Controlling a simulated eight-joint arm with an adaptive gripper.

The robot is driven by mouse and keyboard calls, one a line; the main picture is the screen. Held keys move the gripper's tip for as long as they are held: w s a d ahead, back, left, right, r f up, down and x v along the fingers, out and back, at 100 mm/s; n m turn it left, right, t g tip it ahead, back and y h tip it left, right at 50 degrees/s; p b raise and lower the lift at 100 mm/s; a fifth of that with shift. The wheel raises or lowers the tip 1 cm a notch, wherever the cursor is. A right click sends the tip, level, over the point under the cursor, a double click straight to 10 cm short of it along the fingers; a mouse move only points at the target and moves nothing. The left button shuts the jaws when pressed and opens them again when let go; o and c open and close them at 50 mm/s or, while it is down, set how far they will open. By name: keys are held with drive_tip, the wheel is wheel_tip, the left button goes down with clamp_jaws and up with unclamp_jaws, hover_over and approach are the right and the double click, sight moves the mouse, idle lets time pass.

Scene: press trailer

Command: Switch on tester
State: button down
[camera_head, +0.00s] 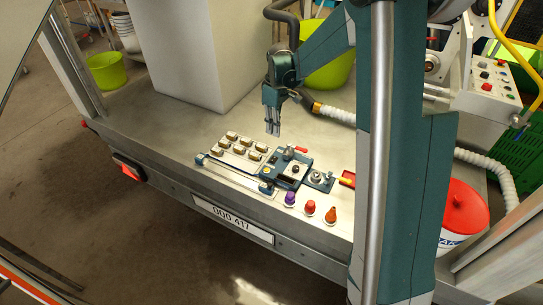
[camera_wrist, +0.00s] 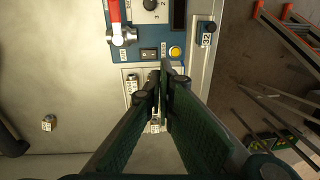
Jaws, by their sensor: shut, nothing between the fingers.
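The tester looks to be the small blue unit (camera_head: 295,166) on the trailer bed, with knobs and a yellow button. In the wrist view its blue panel (camera_wrist: 137,43) shows a dial (camera_wrist: 150,4), a dark rocker switch (camera_wrist: 149,54), a round yellow button (camera_wrist: 175,51) and a red-handled metal fitting (camera_wrist: 122,34). I cannot read which position the rocker is in. My gripper (camera_head: 272,133) points down above the bed, behind the unit and apart from it in the head view. In the wrist view the fingertips (camera_wrist: 163,66) are together and empty, appearing just below the panel's button edge.
A pale plate (camera_head: 226,151) with several tan blocks lies left of the unit. Purple (camera_head: 290,198), red (camera_head: 310,207) and orange (camera_head: 331,215) pieces stand at the front edge. A red-lidded bucket (camera_head: 463,207) is at right. A large pale box (camera_head: 195,50) stands behind. The left bed is clear.

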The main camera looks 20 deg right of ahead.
sight(271, 161)
drive_tip(key=shift+w+d+f, duration=0.15)
drive_tip(key=shift+w+f, duration=0.5)
drive_tip(key=shift+f, duration=0.25)
drive_tip(key=shift+f, duration=0.2)
drive_tip(key=f+b, duration=0.1)
drive_tip(key=f, duration=0.3)
drive_tip(key=f+b, duration=0.1)
drive_tip(key=f, duration=0.4)
drive_tip(key=s+a+f+b, duration=0.1)
drive_tip(key=f, duration=0.3)
drive_tip(key=shift+s+a+f, duration=0.1)
drive_tip(key=shift+f, duration=0.15)
drive_tip(key=shift+s+a+f+h, duration=0.2)
drive_tip(key=shift+f+h, duration=0.1)
drive_tip(key=shift+f, duration=0.15)
drive_tip(key=shift+w+d+r, duration=0.1)
drive_tip(key=shift+w+d, duration=0.15)
